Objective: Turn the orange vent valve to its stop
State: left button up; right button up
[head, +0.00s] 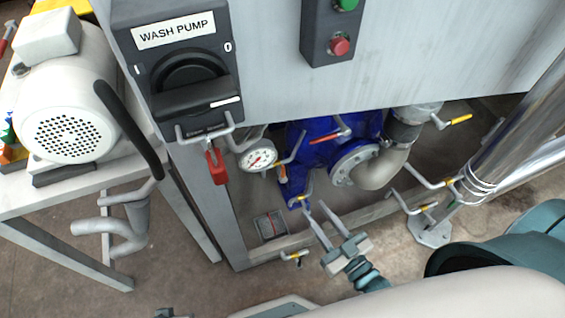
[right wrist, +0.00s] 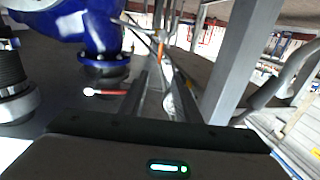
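A small orange valve handle (head: 282,173) hangs just below and right of the pressure gauge, beside the blue pump. In the right wrist view an orange piece (right wrist: 161,50) shows just beyond the fingertips; it looks like the same handle. My right gripper (head: 315,207) is open and empty, below and right of the orange handle, with its fingers pointing up toward the pump. In the right wrist view its two fingers (right wrist: 160,70) are apart, with a gap between them and the orange piece. I cannot see the valve's stop. My left gripper is not in view.
The blue pump (head: 310,150) carries a red handle (head: 325,137). The gauge (head: 258,158) and a red tag (head: 217,167) hang under the WASH PUMP switch box (head: 187,75). Yellow-handled valves (head: 456,120) sit around. A frame rail (head: 290,241) crosses near my right gripper.

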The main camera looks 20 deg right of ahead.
aim_at(284, 170)
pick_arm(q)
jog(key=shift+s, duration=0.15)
pick_arm(e)
jog(key=shift+d, duration=0.1)
jog(key=x, duration=1.6)
jog(key=shift+w, duration=0.1)
jog(key=shift+w+a, duration=0.25)
jog(key=shift+w, duration=0.25)
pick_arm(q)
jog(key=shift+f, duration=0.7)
pick_arm(e)
jog(key=shift+f, duration=0.1)
grip_shut()
